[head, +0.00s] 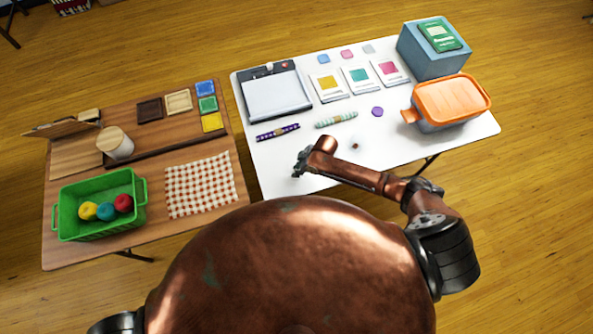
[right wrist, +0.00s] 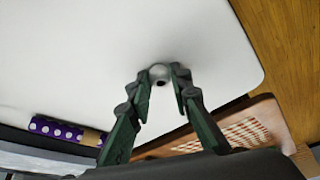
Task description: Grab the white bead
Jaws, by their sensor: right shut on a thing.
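The white bead (right wrist: 160,73), small and round with a dark hole, sits between the fingertips of my right gripper (right wrist: 165,78) in the right wrist view. The fingers are shut on it, just over the white table (right wrist: 80,50). In the head view my right gripper (head: 298,169) is at the front left part of the white table (head: 285,160), and the bead cannot be made out there. My left gripper is not in view.
A purple patterned roll (head: 278,132) and a pale green roll (head: 336,120) lie behind the gripper. A small brown-and-white item (head: 355,146) lies to its right. The wooden table at left holds a checked cloth (head: 201,185) and a green basket (head: 70,228).

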